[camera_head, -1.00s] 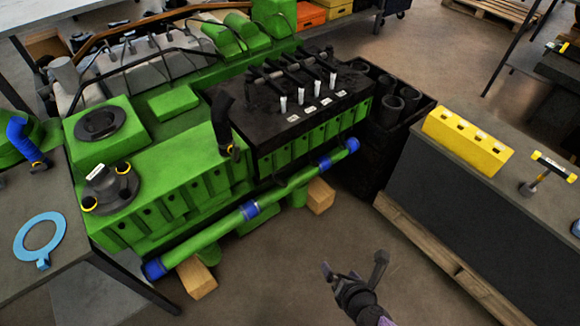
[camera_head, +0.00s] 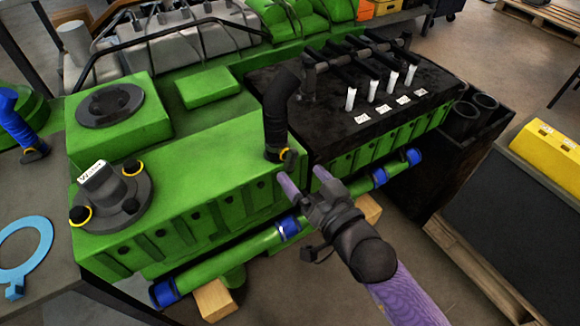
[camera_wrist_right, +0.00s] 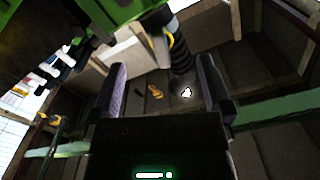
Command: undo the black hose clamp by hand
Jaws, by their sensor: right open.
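The black hose (camera_head: 279,110) rises from the green engine (camera_head: 200,160), next to the black cover. The black hose clamp (camera_head: 286,156), with a yellow band, sits around the hose's foot. My right gripper (camera_head: 305,180) is just below and to the right of the clamp, open and apart from it. In the right wrist view, a black ribbed hose (camera_wrist_right: 180,58) with a yellow mark beside it shows beyond and between the open fingers (camera_wrist_right: 162,72). Nothing is between the fingers. My left gripper is not in view.
A green pipe (camera_head: 243,249) with blue couplings runs along the engine's front. A round black fitting (camera_head: 112,196) with yellow rings is on the engine's left. A light blue ring (camera_head: 45,225) lies on the left table. A yellow block (camera_head: 548,150) sits on the right bench.

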